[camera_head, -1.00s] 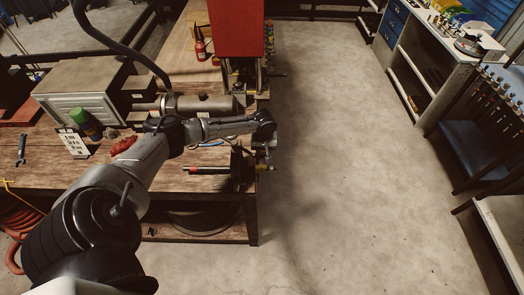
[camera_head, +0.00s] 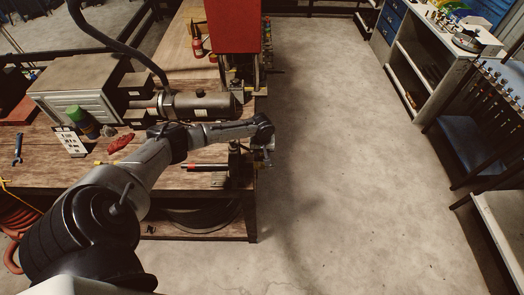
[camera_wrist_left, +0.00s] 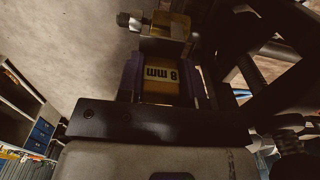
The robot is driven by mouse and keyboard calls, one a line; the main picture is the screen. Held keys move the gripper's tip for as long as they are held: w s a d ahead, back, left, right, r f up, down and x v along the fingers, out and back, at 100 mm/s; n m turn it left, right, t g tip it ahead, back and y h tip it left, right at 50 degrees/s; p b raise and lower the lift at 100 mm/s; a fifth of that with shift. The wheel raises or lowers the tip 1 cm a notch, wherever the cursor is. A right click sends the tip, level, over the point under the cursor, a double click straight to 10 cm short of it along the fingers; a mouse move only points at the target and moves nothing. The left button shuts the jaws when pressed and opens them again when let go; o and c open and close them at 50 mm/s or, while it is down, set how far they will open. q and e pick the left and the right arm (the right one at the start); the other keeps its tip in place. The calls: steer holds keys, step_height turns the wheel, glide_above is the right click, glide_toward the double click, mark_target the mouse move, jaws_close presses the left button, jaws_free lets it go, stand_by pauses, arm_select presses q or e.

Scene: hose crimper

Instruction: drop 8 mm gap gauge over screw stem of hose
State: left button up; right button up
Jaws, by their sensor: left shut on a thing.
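The yellow 8 mm gap gauge (camera_wrist_left: 160,74) sits between the fingers of my left gripper (camera_wrist_left: 163,62) in the left wrist view, its label upside down. The gripper is shut on it. A brassy block (camera_wrist_left: 168,27) with a metal threaded fitting (camera_wrist_left: 130,21) lies just beyond the gauge. I cannot tell whether the gauge touches it. In the head view my left gripper (camera_head: 267,150) is at the bench's right edge, beside a dark vise-like holder (camera_head: 236,166). A dark hose with a red band (camera_head: 193,167) runs into that holder. The gauge is too small to make out there. My right gripper is not in view.
The wooden bench (camera_head: 110,175) carries a grey cabinet (camera_head: 78,88), a metal cylinder (camera_head: 200,105) and a red machine (camera_head: 233,27) behind. A blue wrench (camera_head: 17,148) lies at the left. The floor (camera_head: 330,170) right of the bench is clear.

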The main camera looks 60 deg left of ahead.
mark_target(262, 156)
arm_select(q)
steer(key=shift+f+b, duration=1.05)
steer(key=shift+f, duration=1.35)
steer(key=shift+f, duration=0.3)
steer(key=o, duration=0.9)
steer(key=shift+o, duration=0.5)
step_height(262, 156, up, 14)
steer(key=shift+f+b, duration=0.1)
steer(key=shift+b, duration=0.4)
